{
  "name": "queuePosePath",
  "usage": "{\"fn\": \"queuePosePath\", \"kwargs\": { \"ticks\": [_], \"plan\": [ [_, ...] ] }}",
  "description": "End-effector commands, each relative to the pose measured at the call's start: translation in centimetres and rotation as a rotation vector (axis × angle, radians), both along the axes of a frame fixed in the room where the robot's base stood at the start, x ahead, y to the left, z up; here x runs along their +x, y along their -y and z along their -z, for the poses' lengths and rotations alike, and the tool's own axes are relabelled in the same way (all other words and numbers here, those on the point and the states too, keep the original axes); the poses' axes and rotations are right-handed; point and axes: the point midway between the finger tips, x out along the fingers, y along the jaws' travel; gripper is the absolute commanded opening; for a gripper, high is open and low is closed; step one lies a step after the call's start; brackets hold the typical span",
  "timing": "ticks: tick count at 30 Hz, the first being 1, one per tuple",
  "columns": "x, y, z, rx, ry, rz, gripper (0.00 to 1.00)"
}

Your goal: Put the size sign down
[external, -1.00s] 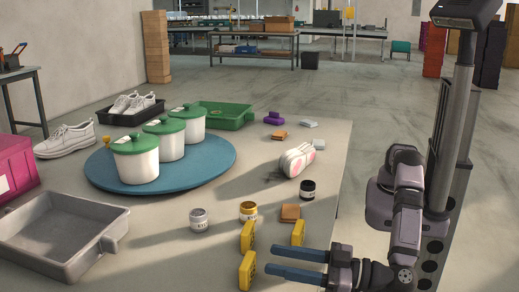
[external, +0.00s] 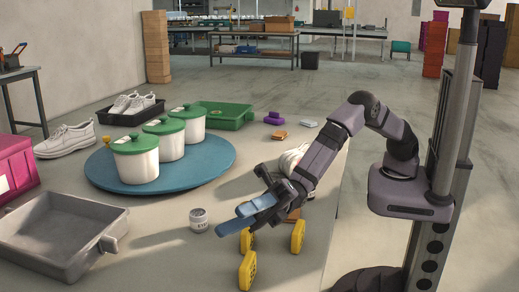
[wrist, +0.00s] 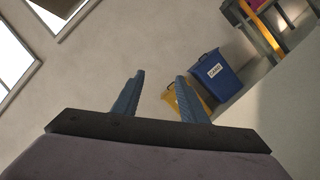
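Three yellow, rounded signs stand on edge at the near side of the table: the back left sign (external: 247,241), the front sign (external: 247,270) and the right sign (external: 298,236). Their markings are too small to read, so I cannot tell which is the size sign. My gripper (external: 228,219) is above the table, just behind and above the left signs, its blue fingers pointing left. In the wrist view my gripper (wrist: 160,82) is open, with nothing between its fingers. No sign shows in the wrist view.
A grey jar (external: 198,220) stands just left of my fingers. A grey tray (external: 60,262) is at the front left. White pots with green lids stand on a blue round board (external: 215,172). A white shoe (external: 290,158) is partly behind my arm. The wrist view shows a blue bin (wrist: 218,75).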

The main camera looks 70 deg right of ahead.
Motion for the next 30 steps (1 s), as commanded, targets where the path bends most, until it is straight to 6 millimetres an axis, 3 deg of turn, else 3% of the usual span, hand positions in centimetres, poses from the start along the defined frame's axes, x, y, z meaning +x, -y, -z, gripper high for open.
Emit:
{"fn": "queuePosePath", "kwargs": {
  "ticks": [9,16,23,30],
  "plan": [
    [0.6,6.9,7.4,-0.485,0.560,-0.153,0.39],
    [0.8,11.5,11.3,-0.668,0.799,-0.261,0.39],
    [0.8,13.0,12.5,-0.716,0.867,-0.298,0.39],
    [0.7,11.8,13.1,-0.715,0.866,-0.300,0.39]
  ]
}}
